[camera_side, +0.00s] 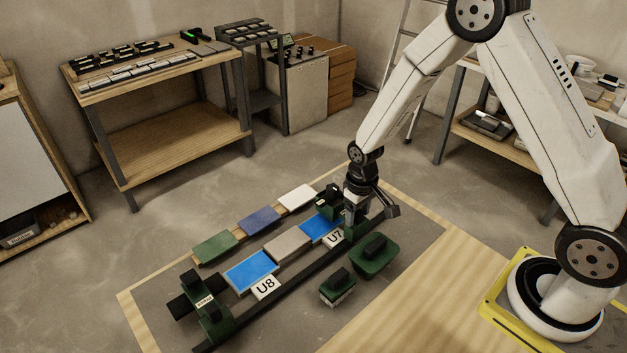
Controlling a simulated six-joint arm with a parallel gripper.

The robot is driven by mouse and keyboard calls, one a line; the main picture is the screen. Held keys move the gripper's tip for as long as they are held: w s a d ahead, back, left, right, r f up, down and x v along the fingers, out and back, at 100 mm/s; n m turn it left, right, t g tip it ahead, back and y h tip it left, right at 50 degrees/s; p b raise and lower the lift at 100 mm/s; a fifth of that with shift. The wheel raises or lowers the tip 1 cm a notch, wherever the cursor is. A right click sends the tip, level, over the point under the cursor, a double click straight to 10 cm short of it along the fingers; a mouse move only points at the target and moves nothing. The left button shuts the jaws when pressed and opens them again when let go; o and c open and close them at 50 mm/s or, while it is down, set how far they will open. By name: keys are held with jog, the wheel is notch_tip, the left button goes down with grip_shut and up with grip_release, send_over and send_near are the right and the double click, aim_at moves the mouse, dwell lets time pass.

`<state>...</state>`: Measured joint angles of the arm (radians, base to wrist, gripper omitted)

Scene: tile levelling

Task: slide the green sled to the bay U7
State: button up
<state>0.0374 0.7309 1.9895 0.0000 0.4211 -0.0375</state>
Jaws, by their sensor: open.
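A dark green sled-like body (355,230) sits at the right end of the black rail (300,282), beside the U7 label (335,239). My gripper (358,203) is open directly above it and partly hides it; I cannot tell whether they touch. A second green sled-like body (213,318) with a small pale label straddles the rail's left end, left of the U8 label (265,287). I cannot read which one is the named sled. Bay U7 shows a bright blue bed (319,229), and bay U8 shows another (250,271).
A beige tile (287,243) lies between the blue beds. Green (215,247), blue (259,220) and white (297,197) tiles form a row behind. Two green handled blocks, one larger (372,261) and one smaller (337,291), stand in front of the rail.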

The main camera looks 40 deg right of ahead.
jog(key=shift+r, duration=0.1)
jog(key=shift+r, duration=3.4)
jog(key=shift+s+r, duration=0.1)
jog(key=shift+s+r, duration=0.1)
jog(key=shift+r, duration=0.05)
jog(key=s+a+r+t, duration=0.1)
jog(key=s+r+t, duration=0.1)
jog(key=s+r, duration=0.4)
jog(key=s, duration=0.5)
jog(key=shift+s+a+t, duration=0.2)
jog(key=shift+a+t, duration=0.05)
jog(key=shift+t, duration=0.05)
